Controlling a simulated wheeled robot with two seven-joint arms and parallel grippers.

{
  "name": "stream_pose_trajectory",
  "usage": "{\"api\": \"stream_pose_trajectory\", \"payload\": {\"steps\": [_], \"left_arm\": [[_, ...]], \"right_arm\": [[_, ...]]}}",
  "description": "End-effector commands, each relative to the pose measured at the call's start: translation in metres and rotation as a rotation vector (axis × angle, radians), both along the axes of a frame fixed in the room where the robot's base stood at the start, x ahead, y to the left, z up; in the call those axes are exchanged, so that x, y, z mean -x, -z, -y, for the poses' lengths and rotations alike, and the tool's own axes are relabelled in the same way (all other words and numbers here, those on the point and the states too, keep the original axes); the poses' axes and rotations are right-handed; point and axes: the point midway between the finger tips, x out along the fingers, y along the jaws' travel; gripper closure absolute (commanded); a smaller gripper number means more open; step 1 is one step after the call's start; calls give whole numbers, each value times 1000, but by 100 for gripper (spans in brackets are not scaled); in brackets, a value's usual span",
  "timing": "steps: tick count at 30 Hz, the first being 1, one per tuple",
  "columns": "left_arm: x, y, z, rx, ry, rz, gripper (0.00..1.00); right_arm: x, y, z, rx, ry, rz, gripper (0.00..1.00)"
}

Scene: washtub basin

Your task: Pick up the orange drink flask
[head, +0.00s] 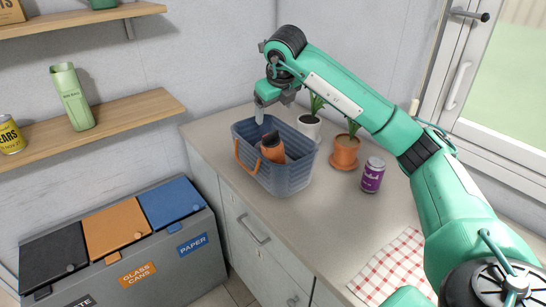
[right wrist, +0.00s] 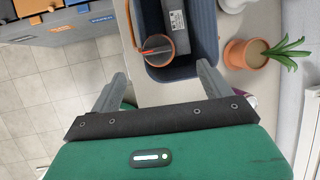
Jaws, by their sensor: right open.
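The orange drink flask (head: 272,150) leans inside a blue-grey basket (head: 292,182) on the counter, its orange and dark upper part showing above the rim. Its lower part is hidden by the basket wall. In the right wrist view the flask (right wrist: 158,47) shows its round orange end inside the basket (right wrist: 190,72), beyond my fingers. My right gripper (head: 259,114) is above the back-left part of the basket, apart from the flask. In the right wrist view my right gripper (right wrist: 163,88) has its two fingers wide apart with nothing between them. My left gripper is not in view.
A potted plant (head: 345,152) in terracotta, a white pot (head: 309,127) and a purple can (head: 373,175) stand right of the basket. A checked cloth (head: 392,265) lies on the counter in front. Sorting bins (head: 150,270) stand at left. The basket's orange handle (head: 244,158) hangs outside.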

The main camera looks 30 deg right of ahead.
Motion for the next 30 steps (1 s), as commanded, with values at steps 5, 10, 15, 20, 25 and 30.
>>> {"api": "stream_pose_trajectory", "payload": {"steps": [5, 10, 15, 20, 25, 30], "left_arm": [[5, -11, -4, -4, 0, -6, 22], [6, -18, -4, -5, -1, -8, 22], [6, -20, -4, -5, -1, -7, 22], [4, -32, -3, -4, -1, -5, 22], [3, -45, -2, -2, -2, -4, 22], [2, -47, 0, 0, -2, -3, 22]], "right_arm": [[-13, 32, 4, 0, 1, -9, 19], [-25, 59, 8, -2, -1, -7, 19], [-30, 70, 9, -2, -2, -3, 19], [-34, 83, 8, -3, -3, -7, 19], [-42, 106, 9, -3, -1, -6, 19], [-47, 120, 11, -3, -2, -4, 19]]}}
